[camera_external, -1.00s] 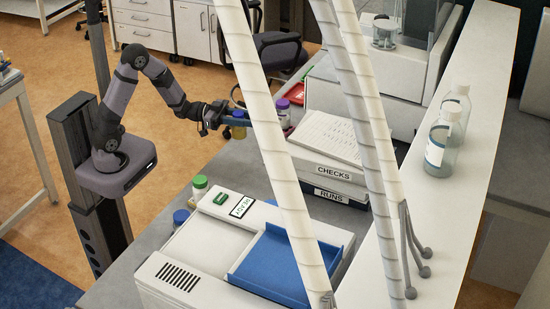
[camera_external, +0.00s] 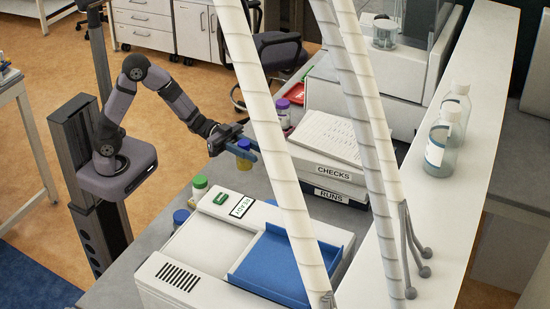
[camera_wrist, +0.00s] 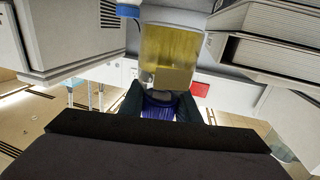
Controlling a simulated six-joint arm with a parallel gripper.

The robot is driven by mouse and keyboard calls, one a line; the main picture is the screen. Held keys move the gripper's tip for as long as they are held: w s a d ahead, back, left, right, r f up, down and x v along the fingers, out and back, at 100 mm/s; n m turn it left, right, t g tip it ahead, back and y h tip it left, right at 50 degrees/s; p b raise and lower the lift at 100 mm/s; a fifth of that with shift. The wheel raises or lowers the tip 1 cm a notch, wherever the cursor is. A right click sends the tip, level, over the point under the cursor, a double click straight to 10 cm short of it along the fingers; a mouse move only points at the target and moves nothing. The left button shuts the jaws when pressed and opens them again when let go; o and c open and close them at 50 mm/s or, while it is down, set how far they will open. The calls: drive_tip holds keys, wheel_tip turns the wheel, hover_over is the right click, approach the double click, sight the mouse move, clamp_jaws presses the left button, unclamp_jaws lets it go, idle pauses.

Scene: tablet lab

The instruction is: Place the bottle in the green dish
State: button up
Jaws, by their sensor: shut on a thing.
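My gripper (camera_external: 242,143) is shut on a bottle (camera_external: 243,160) with yellow contents. The bottle hangs upright below the jaws, over the grey bench and behind the white machine. In the wrist view the yellow bottle (camera_wrist: 170,50) shows close up, with its blue ridged cap (camera_wrist: 160,104) between the dark fingers. The gap between the bottle and the bench is hard to judge.
A white machine (camera_external: 170,275) with a blue tray (camera_external: 270,265) stands in front. A green-capped bottle (camera_external: 200,186) and a blue-capped one (camera_external: 181,218) stand beside it. Labelled binders (camera_external: 325,170) lie right. A purple-capped bottle (camera_external: 283,110) and a red dish (camera_external: 300,93) are farther back.

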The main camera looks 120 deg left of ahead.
drive_tip(key=w+d+r+m+g+h, duration=0.2)
drive_tip(key=d+r+m+g+h, duration=0.3)
drive_tip(key=d, duration=0.5)
drive_tip(key=w+d+r+m+g+h, duration=0.25)
drive_tip(key=d+r+m+h, duration=0.35)
drive_tip(key=d, duration=0.4)
wheel_tip(320, 180, down, 18)
drive_tip(key=s+n+h+p, duration=0.1)
drive_tip(key=shift+g+p, duration=0.4)
drive_tip(key=shift+g, duration=0.05)
drive_tip(key=shift+f, duration=0.15)
drive_tip(key=shift+f+n+b, duration=0.3)
drive_tip(key=shift+f, duration=0.1)
drive_tip(key=o, duration=1.2)
